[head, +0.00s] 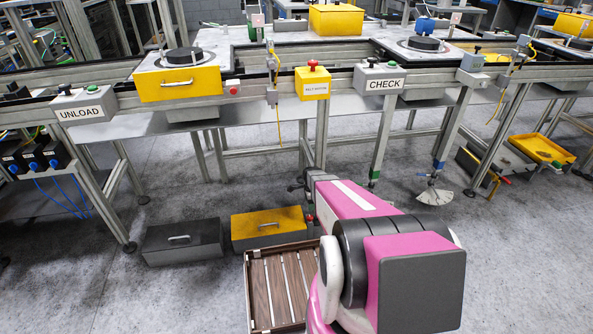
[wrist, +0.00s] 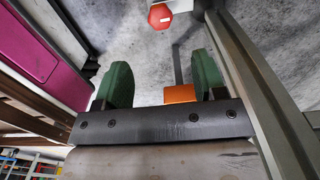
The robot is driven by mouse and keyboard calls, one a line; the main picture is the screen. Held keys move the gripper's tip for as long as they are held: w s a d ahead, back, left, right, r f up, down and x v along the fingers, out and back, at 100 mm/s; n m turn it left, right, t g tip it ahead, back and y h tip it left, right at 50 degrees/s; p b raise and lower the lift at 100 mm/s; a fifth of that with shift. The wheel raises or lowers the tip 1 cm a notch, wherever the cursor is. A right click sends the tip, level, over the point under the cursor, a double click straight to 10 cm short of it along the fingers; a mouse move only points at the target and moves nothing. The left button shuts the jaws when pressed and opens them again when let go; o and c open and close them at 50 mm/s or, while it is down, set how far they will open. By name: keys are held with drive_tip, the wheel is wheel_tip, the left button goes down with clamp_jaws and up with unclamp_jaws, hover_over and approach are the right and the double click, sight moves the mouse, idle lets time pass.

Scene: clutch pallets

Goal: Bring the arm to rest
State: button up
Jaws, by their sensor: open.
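My arm, pink, white and dark grey, reaches from the front right of the head view toward the conveyor line. Its far end, with my gripper (head: 297,187), shows small and dark in front of the conveyor's legs, so its fingers are hard to make out there. In the wrist view my gripper (wrist: 161,82) has two green fingers set wide apart, with nothing held between them. An orange block (wrist: 180,94) shows behind the gap, apparently beyond the fingers, and a red rounded piece (wrist: 160,16) with a white label lies farther off.
A conveyor frame (head: 345,78) runs across, with UNLOAD (head: 82,107) and CHECK (head: 381,82) boxes. A slatted wooden crate (head: 252,290), a yellow box (head: 268,228) and a dark box (head: 182,243) are on the floor. A grey metal beam (wrist: 265,95) passes close right of my gripper.

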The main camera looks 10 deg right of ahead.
drive_tip(key=s+a+r+n, duration=0.4)
drive_tip(key=s+r+n, duration=0.5)
drive_tip(key=r, duration=0.5)
drive_tip(key=s+a+r+n, duration=0.4)
drive_tip(key=s+r+n, duration=0.5)
drive_tip(key=r, duration=0.5)
drive_tip(key=shift+s, duration=0.15)
drive_tip(key=shift+a, duration=0.1)
